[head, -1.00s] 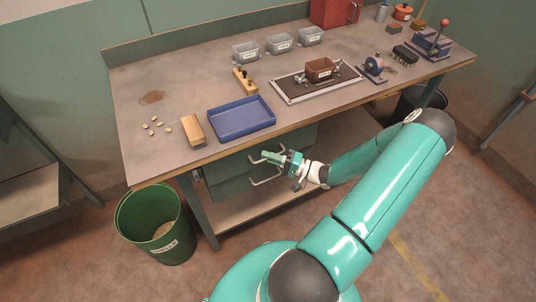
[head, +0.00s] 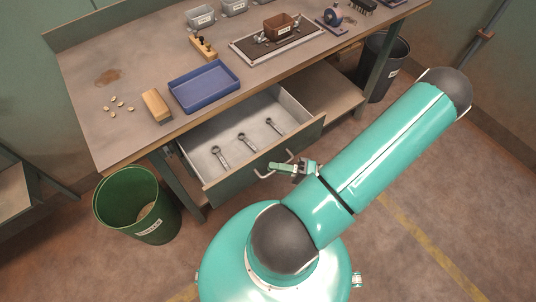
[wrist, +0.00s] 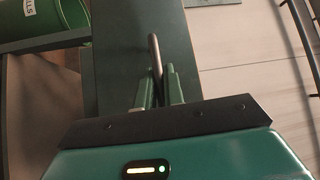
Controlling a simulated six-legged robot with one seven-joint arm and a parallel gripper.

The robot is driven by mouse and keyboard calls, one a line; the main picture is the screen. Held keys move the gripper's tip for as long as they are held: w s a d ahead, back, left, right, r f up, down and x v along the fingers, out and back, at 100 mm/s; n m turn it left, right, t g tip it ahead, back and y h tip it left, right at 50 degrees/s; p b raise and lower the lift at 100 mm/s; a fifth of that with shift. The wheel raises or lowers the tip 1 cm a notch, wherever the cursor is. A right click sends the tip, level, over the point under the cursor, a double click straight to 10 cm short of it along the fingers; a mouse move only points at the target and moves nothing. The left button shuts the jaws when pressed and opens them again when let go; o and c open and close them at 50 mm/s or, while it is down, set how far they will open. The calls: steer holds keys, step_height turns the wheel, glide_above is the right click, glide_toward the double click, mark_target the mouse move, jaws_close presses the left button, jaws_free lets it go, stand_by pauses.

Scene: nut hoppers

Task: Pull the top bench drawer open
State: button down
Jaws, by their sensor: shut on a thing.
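The top bench drawer (head: 236,178) stands well out from under the bench top in the head view, its inside showing. Several metal wrenches (head: 246,142) lie in it. My gripper (head: 272,169) is at the drawer's bar handle (head: 288,157), in front of the drawer face. In the wrist view my gripper's two fingers (wrist: 157,88) are shut on the handle (wrist: 154,55), seen as a thin bar between them.
The bench top (head: 130,80) holds a blue tray (head: 204,87), a wooden block (head: 157,106) and several nuts. A green bin (head: 137,205) stands left of the drawer. A dark bin (head: 381,66) stands to the right.

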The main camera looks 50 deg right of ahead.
steer(key=shift+s+a, duration=0.2)
steer(key=shift+s, duration=0.55)
steer(key=c, duration=1.5)
jaws_free()
steer(key=v, duration=1.4)
steer(key=shift+r, duration=0.15)
